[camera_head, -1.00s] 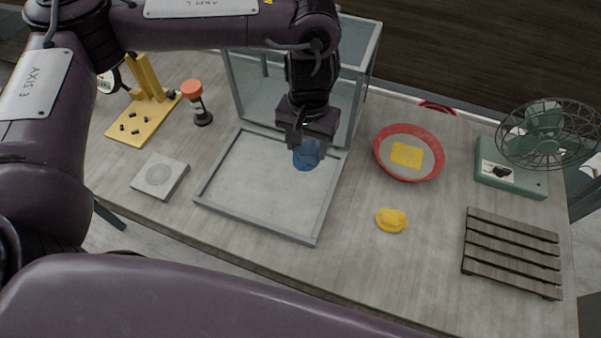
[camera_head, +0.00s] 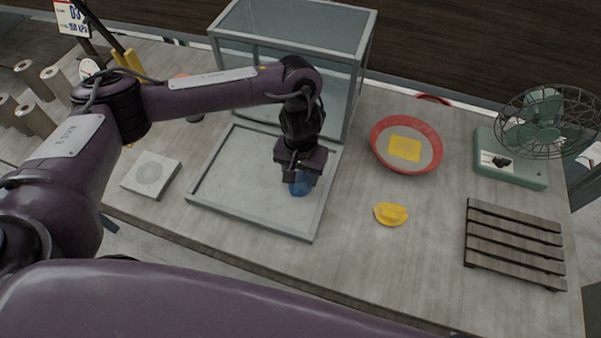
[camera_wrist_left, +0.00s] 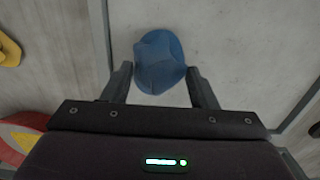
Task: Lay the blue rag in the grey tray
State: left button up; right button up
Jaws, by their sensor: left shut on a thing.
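The blue rag (camera_head: 301,186) hangs bunched below my left gripper (camera_head: 299,174), over the right part of the grey tray (camera_head: 226,208). In the left wrist view the rag (camera_wrist_left: 160,60) sits between the two fingertips of the left gripper (camera_wrist_left: 160,78), which is shut on it. The tray is shallow and square with a low rim, and nothing else lies in it. I cannot tell whether the rag touches the tray floor. My right gripper is not in view.
A glass case (camera_head: 290,30) stands right behind the tray. A red-rimmed bowl (camera_head: 378,155) with a yellow sponge (camera_head: 405,148), a yellow lump (camera_head: 390,214), a slatted rack (camera_head: 512,244) and a green fan (camera_head: 510,165) are to the right. A square pale block (camera_head: 151,174) is at left.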

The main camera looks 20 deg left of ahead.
aim_at(301, 177)
pick_arm(q)
jog(key=o, duration=0.9)
jog(key=shift+f, duration=0.1)
jog(key=shift+r+p, duration=1)
jog(key=shift+r, duration=5.15)
jog(key=shift+s, duration=0.1)
